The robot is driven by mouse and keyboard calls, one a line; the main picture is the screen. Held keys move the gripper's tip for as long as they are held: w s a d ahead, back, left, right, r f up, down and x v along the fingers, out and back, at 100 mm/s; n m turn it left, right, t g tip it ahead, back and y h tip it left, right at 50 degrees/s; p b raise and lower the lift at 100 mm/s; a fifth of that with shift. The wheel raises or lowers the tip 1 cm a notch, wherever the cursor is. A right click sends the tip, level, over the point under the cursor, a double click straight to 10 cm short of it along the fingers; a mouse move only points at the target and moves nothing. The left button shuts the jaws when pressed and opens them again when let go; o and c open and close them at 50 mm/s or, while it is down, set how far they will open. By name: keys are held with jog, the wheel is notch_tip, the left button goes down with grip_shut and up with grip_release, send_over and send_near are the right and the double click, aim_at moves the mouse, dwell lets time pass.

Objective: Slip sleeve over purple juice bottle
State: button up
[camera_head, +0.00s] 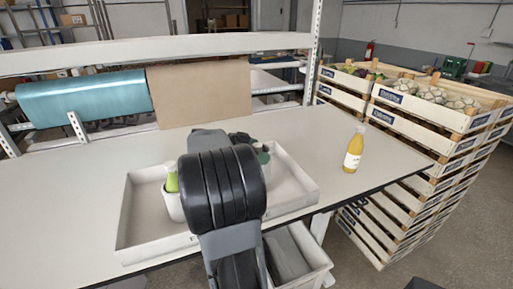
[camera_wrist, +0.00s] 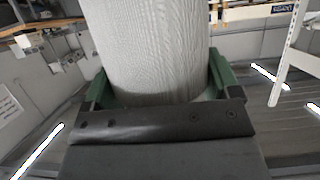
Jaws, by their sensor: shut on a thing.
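My gripper (camera_wrist: 160,88) is shut on a white ribbed sleeve (camera_wrist: 148,45), with a green finger on each side of it in the wrist view. In the head view my dark arm covers the middle of the tray and hides most of the gripper. No purple bottle shows in either view; I cannot tell whether it is behind my arm. A light green bottle (camera_head: 171,181) stands in a white cup-like sleeve (camera_head: 174,207) left of my arm. A dark green part (camera_head: 264,154) shows right of my arm, too hidden to name.
A shallow white tray (camera_head: 124,221) lies on the grey table (camera_head: 60,190). A yellow bottle (camera_head: 352,150) stands upright on the table's right side, with free room around it. Stacked wooden crates (camera_head: 432,117) stand at the right. A brown board (camera_head: 199,93) and teal roll (camera_head: 83,96) are behind.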

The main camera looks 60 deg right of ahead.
jog(key=shift+f+b, duration=0.35)
jog(key=shift+f, duration=1.15)
jog(key=o, duration=0.5)
jog(key=shift+v, duration=3.75)
